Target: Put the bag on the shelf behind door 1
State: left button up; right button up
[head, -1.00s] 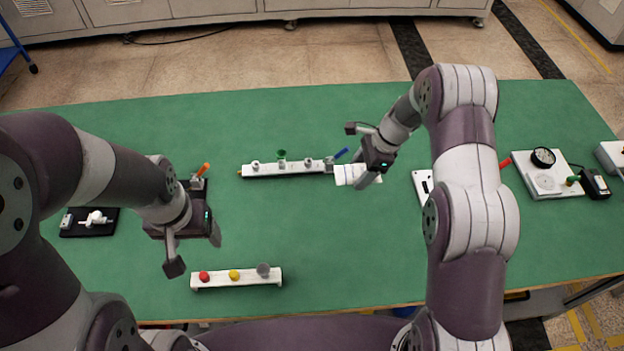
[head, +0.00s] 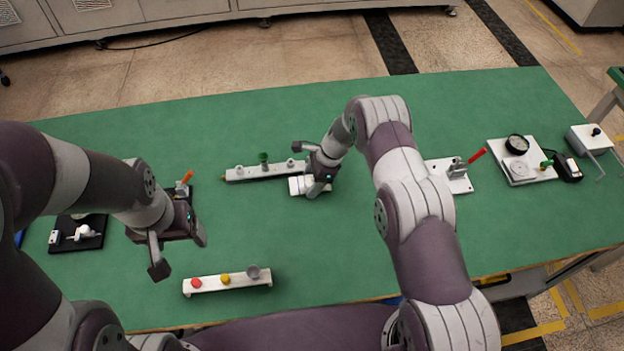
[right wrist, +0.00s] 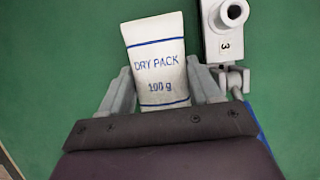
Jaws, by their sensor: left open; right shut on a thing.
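The bag (head: 299,186) is a small white packet. In the right wrist view it (right wrist: 160,65) reads "DRY PACK 100 g" in blue. My right gripper (head: 313,190) is shut on it, with one finger on each side. The bag is over the table by the near side of the right end of a white valve strip; I cannot tell its height. My left gripper (head: 178,252) is open and empty above the left part of the table. No door or shelf marked 1 can be made out.
The valve strip (head: 243,174) shows in the right wrist view with a "3" label (right wrist: 225,44). A strip with coloured buttons (head: 232,282) lies near the front edge. A black plate (head: 90,240) is at left; a clamp plate (head: 450,178) and gauge plate (head: 520,173) are at right.

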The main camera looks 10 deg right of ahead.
jog(key=o, duration=0.8)
jog(key=shift+f, duration=0.15)
